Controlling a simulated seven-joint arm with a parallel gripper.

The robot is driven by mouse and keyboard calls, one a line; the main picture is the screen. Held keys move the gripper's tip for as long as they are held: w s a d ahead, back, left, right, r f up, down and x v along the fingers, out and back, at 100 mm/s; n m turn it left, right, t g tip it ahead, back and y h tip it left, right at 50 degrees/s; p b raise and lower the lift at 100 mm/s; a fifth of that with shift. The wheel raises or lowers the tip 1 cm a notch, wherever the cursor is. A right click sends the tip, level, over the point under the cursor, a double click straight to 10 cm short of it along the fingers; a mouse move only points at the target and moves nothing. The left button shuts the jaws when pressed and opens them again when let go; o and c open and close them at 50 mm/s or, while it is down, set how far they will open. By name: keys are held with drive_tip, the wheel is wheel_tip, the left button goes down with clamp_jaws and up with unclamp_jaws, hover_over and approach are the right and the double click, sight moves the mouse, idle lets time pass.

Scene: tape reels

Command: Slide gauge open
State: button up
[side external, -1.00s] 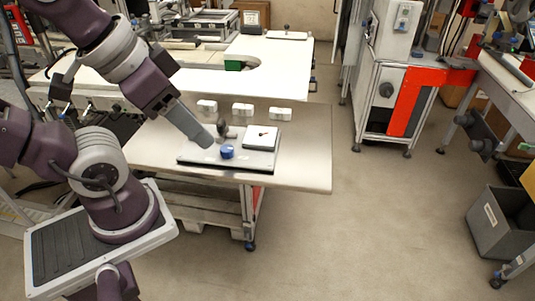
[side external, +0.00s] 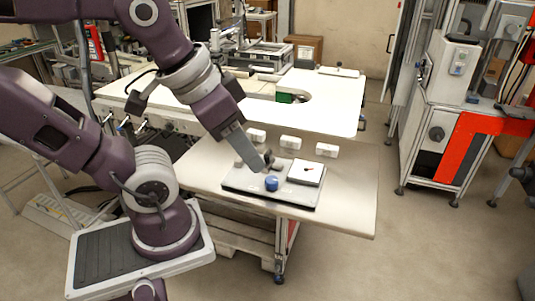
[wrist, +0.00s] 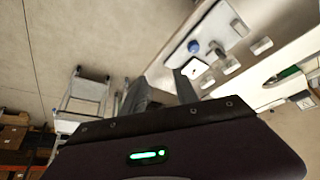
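A grey board (side external: 240,186) lies on the near table. A white square plate with a small dark mark, probably the gauge (side external: 307,174), sits at its right. A round blue knob (side external: 271,184) stands at its front middle, and also shows in the wrist view (wrist: 194,46). A small dark grey fitting (side external: 276,165) stands behind the knob. My gripper (side external: 254,165) points down above the board's back left, behind the knob and near the fitting; contact cannot be told. In the wrist view its two dark fingers (wrist: 163,86) are apart with nothing visible between them.
Three white blocks (side external: 290,142) stand in a row behind the board. The table (side external: 350,195) is clear to the right of the board. A larger white table (side external: 335,95) is behind, and a machine cabinet (side external: 440,130) stands at the right.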

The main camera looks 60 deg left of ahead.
drive_tip(key=w+a+n+g, duration=0.2)
drive_tip(key=w+a+n, duration=0.2)
drive_tip(key=w+a, duration=0.25)
drive_tip(key=n+g, duration=0.3)
drive_tip(key=n, duration=0.2)
hover_over(269, 152)
wheel_tip(269, 152, down, 7)
drive_tip(key=shift+a+r, duration=0.1)
drive_tip(key=shift+r, duration=0.05)
wheel_tip(269, 152, down, 7)
drive_tip(key=shift+r, duration=0.2)
drive_tip(key=shift+f, duration=0.3)
clamp_jaws()
drive_tip(key=shift+r, duration=0.1)
